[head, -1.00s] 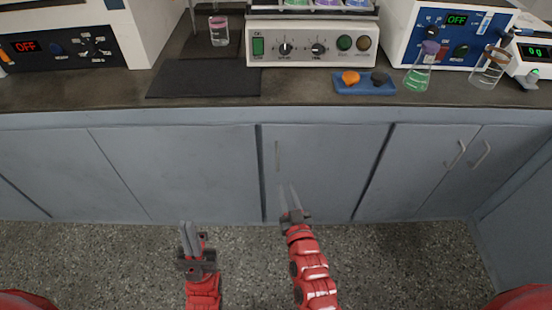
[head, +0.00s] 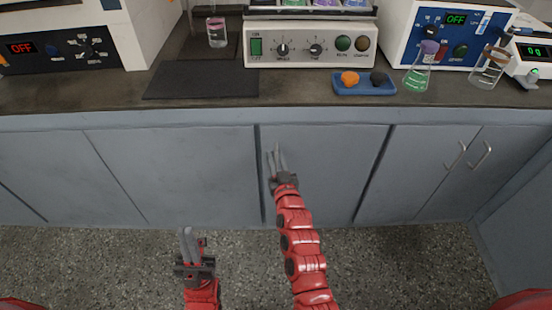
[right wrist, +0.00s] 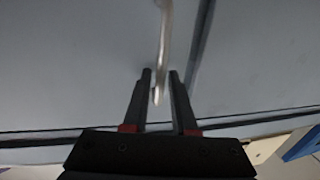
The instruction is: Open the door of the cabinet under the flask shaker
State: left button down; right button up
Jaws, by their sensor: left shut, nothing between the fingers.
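The flask shaker (head: 312,52) stands on the worktop, with several flasks on top. Below it is the grey cabinet door (head: 335,175), which looks shut. Its slim metal handle (right wrist: 166,40) hangs vertically in the right wrist view; in the head view my gripper largely hides it. My right gripper (head: 277,150) is open at the door front. In the right wrist view its fingers (right wrist: 160,75) stand either side of the handle's lower end, not closed on it. My left gripper (head: 186,232) is shut and empty, low over the floor, away from the door.
The neighbouring doors on the right carry two handles (head: 482,155). A blue tray (head: 364,90), a green flask (head: 418,75) and a dark mat (head: 200,82) lie on the worktop (head: 120,105) above. The speckled floor (head: 400,265) before the cabinets is clear.

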jog(key=shift+c, duration=0.3)
grip_shut()
dwell(1.1)
